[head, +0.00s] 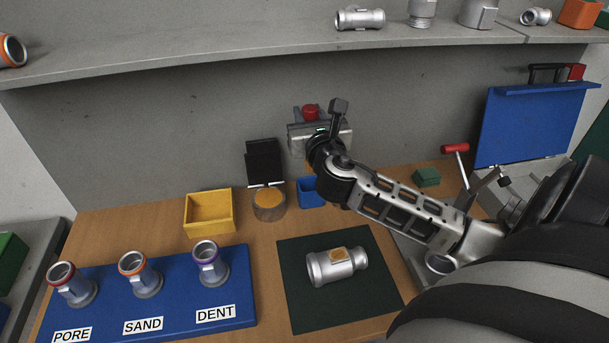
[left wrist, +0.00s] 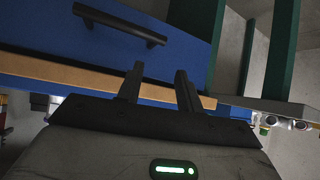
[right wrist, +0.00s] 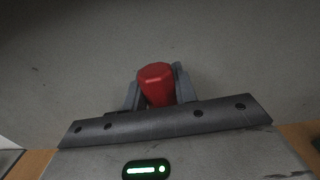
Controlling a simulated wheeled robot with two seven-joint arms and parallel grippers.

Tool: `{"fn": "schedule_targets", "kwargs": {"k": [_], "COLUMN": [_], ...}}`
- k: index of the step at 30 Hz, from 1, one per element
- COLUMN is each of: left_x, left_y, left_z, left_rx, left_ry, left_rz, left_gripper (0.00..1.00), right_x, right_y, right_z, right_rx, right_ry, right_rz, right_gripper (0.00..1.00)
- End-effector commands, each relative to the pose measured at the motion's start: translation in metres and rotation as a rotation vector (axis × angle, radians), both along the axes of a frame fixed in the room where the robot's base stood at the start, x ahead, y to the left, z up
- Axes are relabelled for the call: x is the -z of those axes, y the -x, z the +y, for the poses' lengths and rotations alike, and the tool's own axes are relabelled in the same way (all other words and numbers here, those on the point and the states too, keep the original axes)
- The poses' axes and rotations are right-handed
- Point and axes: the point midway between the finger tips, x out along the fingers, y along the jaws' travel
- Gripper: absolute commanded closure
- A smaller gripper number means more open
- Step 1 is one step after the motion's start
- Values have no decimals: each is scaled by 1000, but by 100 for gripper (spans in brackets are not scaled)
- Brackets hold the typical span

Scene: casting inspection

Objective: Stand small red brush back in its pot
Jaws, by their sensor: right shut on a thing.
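My right gripper (head: 312,114) reaches over the back of the bench, near the grey wall, and is shut on a red brush handle (head: 311,112). In the right wrist view the red handle (right wrist: 157,84) sits between the two grey fingers. A blue pot (head: 312,194) stands on the bench just below this gripper, partly behind my arm. A small orange-brown patch shows between gripper and pot; I cannot tell whether it is the bristles or whether they are inside the pot. My left gripper (left wrist: 160,74) shows only in its wrist view, open and empty, facing a blue front with a dark handle.
A brown-topped round container (head: 269,204) and a yellow tray (head: 209,212) stand left of the pot. A casting (head: 337,266) lies on the dark mat (head: 300,312). A blue labelled board (head: 190,317) holds three castings. A shelf (head: 230,62) runs above.

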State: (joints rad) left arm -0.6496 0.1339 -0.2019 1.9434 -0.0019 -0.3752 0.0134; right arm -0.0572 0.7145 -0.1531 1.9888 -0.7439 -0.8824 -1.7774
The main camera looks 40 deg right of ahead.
Motion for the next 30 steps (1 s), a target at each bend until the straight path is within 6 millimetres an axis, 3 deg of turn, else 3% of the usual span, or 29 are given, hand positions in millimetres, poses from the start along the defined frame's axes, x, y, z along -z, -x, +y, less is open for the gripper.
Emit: {"fn": "schedule_targets", "kwargs": {"k": [12, 30], "left_x": [0, -1], "left_y": [0, 0], "left_z": [2, 2], "left_rx": [-3, -4], "left_ry": [-2, -3], "left_rz": [0, 0], "left_gripper": [64, 64], "right_x": [3, 86], "right_y": [-1, -1], "right_z": [-8, -7], "right_rx": [18, 19], "right_ry": [-6, -6], "right_rz": [9, 11], "right_gripper": [95, 95]}}
